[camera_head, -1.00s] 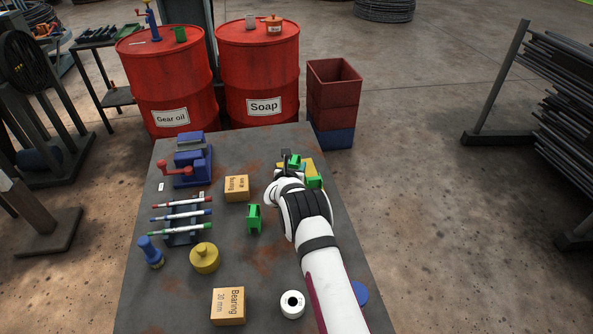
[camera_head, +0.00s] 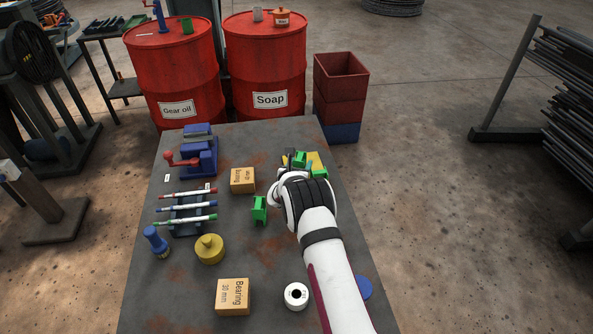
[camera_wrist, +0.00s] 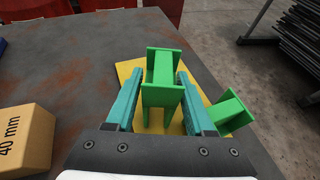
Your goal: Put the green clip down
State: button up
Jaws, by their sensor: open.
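In the wrist view a green clip (camera_wrist: 164,80) stands on a yellow plate (camera_wrist: 124,72) on the table. My gripper (camera_wrist: 158,76) is open, with one teal finger on each side of this clip. Small gaps seem to show beside it, but contact is hard to tell. The clip also shows in the head view (camera_head: 299,159), just beyond my wrist. A second green clip (camera_wrist: 229,110) is to the right of my right finger, tilted in the view. A third green clip (camera_head: 260,209) stands on the table left of my wrist. My wrist hides part of the plate in the head view.
A 40 mm bearing box (camera_head: 243,180) stands left of my gripper. A blue vise (camera_head: 197,155), a pen rack (camera_head: 188,221) and a yellow pot (camera_head: 209,249) are farther left. The table's right edge (camera_head: 352,215) is close to my arm. Red drums stand behind the table.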

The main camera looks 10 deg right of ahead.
jog(key=v, duration=1)
jog(key=s+d+r+m+g+h, duration=0.4)
jog(key=s+d+r+m+h, duration=0.1)
jog(key=s+d+r+m, duration=0.6)
jog(key=s+d+r+m+g, duration=0.3)
jog(key=s+r+m+g, duration=0.2)
jog(key=s+m, duration=0.55)
jog(key=s+a+m+g+y, duration=0.1)
jog(key=s+a+m+y, duration=0.15)
jog(key=s, duration=0.35)
jog(key=s+a+f+m+g+y, duration=0.1)
jog(key=s+a+m+g+y, duration=0.1)
jog(key=s+m, duration=0.3)
jog(key=s+a+m+g+y, duration=0.1)
jog(key=s+a+m+y, duration=0.1)
jog(key=s, duration=0.5)
jog(key=s+a+m+y, duration=0.5)
jog(key=s+a+m, duration=0.1)
jog(key=a, duration=0.5)
jog(key=shift+s+a+f, duration=0.15)
jog(key=shift+s+f, duration=0.1)
jog(key=shift+s, duration=0.35)
